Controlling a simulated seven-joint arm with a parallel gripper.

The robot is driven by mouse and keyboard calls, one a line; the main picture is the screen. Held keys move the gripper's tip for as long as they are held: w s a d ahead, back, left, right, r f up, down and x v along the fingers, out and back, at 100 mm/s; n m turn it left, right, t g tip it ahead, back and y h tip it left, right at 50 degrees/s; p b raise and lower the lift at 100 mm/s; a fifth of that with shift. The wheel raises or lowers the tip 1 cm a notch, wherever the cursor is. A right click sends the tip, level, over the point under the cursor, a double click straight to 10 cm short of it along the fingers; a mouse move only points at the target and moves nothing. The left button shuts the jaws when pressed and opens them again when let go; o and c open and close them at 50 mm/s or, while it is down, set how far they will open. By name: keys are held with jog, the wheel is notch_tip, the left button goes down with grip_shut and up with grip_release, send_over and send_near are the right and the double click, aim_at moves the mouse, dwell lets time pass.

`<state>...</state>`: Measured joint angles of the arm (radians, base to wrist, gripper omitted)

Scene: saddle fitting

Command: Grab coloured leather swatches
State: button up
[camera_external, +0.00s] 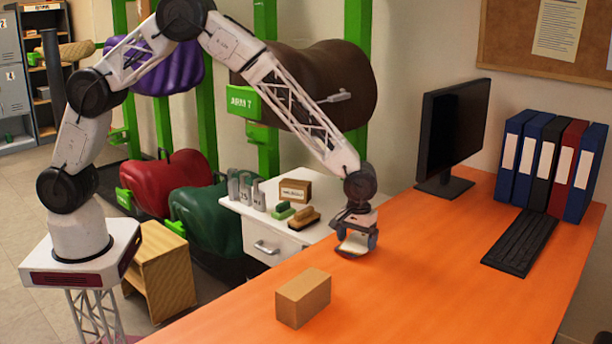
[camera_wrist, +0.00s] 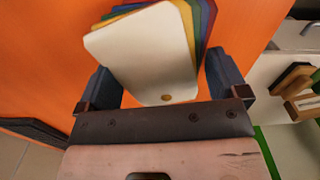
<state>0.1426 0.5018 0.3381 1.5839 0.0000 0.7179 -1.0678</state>
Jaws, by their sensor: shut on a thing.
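The leather swatches (camera_wrist: 150,50) are a fanned stack with a cream piece on top. Blue, green, yellow and red edges show behind it, and a brass rivet sits near its lower corner. My gripper (camera_wrist: 162,85) has one dark finger on each side of the stack and is shut on it. In the external view my gripper (camera_external: 357,238) is low over the orange desk, near its back edge beside the white cabinet. The cream swatch (camera_external: 352,247) shows beneath it. Whether the stack touches the desk cannot be told.
A cardboard box (camera_external: 303,297) stands on the orange desk (camera_external: 420,290) at the front. A monitor (camera_external: 452,135), a keyboard (camera_external: 520,243) and several binders (camera_external: 547,165) are at the right. Brushes (camera_external: 297,218) lie on the white cabinet (camera_external: 262,222). The desk's middle is clear.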

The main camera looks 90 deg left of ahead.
notch_tip(320, 180, up, 2)
jog(key=shift+r, duration=0.2)
jog(key=s+a+r, duration=0.1)
jog(key=s+a, duration=0.1)
jog(key=s, duration=1.3)
jog(key=shift+s+r, duration=0.25)
jog(key=shift+s, duration=0.15)
jog(key=shift+a, duration=0.1)
